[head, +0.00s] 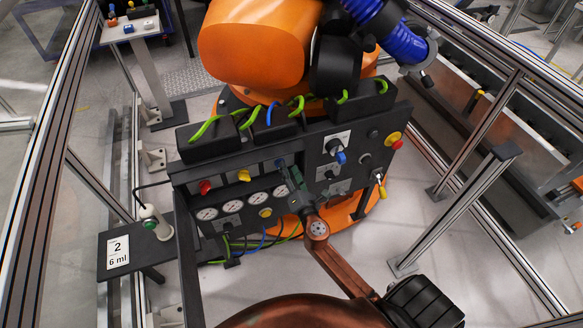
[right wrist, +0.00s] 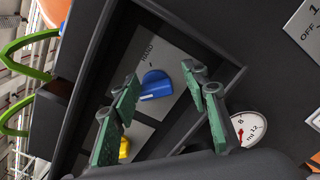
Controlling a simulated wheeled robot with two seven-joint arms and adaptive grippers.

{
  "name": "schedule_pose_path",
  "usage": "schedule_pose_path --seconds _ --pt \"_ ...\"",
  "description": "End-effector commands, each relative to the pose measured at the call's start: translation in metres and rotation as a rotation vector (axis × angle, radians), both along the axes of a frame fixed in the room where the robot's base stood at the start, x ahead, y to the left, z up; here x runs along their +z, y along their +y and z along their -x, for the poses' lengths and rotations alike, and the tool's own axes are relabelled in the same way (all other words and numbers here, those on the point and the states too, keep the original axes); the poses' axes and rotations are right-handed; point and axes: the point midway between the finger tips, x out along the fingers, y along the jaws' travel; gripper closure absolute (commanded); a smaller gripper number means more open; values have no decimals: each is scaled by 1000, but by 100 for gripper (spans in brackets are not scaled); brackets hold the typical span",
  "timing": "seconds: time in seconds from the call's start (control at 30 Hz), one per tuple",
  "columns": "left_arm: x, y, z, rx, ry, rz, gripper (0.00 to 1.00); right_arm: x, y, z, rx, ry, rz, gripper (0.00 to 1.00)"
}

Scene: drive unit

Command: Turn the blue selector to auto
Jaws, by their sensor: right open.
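In the right wrist view a blue selector (right wrist: 155,88) sits on a grey plate, with the word HAND printed beside it. Which mark it points to I cannot tell. My right gripper (right wrist: 163,80) is open, with its green fingers on either side of the selector; I see no clear contact. In the head view my right gripper (head: 287,172) is at the front of the dark control panel (head: 320,205), where it largely hides this selector. My left gripper is not in view.
A red knob (head: 205,187) and a yellow knob (head: 244,176) are left of the gripper, above several gauges. Another blue knob (head: 340,157) is on the right, near a red and yellow button (head: 394,140). An orange robot arm (head: 250,45) stands behind. Frame posts surround the cell.

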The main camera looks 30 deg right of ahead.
Motion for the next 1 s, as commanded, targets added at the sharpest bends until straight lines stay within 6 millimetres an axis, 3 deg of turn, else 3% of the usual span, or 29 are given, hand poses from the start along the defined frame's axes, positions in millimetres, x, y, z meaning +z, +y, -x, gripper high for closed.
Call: schedule_pose_path --seconds 0.03,0.3,0.5,1.0 --pt "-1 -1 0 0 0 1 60 -12 19 11 34 19 -3 49" --pt "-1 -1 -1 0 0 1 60 -8 21 70 12 12 -3 49" --pt "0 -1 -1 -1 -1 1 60 -4 24 97 4 6 -1 49" --pt "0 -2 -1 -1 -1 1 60 -2 26 105 5 2 -2 49"
